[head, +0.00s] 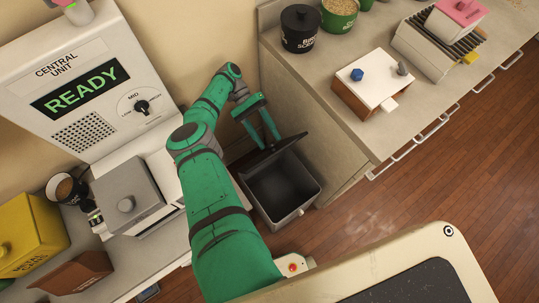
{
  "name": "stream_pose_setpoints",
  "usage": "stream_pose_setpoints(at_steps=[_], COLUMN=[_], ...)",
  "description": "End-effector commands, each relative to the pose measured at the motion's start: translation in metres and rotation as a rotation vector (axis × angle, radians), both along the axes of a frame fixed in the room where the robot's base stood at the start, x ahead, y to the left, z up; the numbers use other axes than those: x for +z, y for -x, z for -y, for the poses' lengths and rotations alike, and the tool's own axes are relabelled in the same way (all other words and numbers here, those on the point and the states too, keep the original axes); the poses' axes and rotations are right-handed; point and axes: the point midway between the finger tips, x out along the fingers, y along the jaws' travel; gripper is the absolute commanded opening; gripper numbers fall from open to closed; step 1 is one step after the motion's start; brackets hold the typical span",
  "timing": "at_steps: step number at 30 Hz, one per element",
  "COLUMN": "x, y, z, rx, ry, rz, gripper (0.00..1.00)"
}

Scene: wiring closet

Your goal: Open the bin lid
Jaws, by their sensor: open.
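The bin (311,188) is a dark grey box on the floor, in the gap between the two counters. Its dark lid (287,145) is raised along the wall side, seen nearly edge-on, and the bin's empty-looking dark inside shows. My green gripper (267,144) is open, with its two fingers apart. The fingertips are at the wall side of the raised lid, close to its upper edge. I cannot tell whether they touch it.
The right counter (345,125) holds a black pot (300,30), a green pot and a white-topped box (378,82). At left are the central unit reading READY (80,90), a grey box (128,195) and a yellow box (28,235). Wooden floor lies open at right.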

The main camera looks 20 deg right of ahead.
Motion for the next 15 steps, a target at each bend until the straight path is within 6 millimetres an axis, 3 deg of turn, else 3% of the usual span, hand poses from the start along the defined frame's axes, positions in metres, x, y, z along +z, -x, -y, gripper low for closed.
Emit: stream_pose_setpoints(at_steps=[2, 15], x=[0.013, 0.048], y=[0.0, 0.031], z=[-0.001, -0.007], rx=[-0.004, -0.004], ry=[0.002, 0.005], rz=[0.001, -0.001], gripper=[0.47, 0.47])
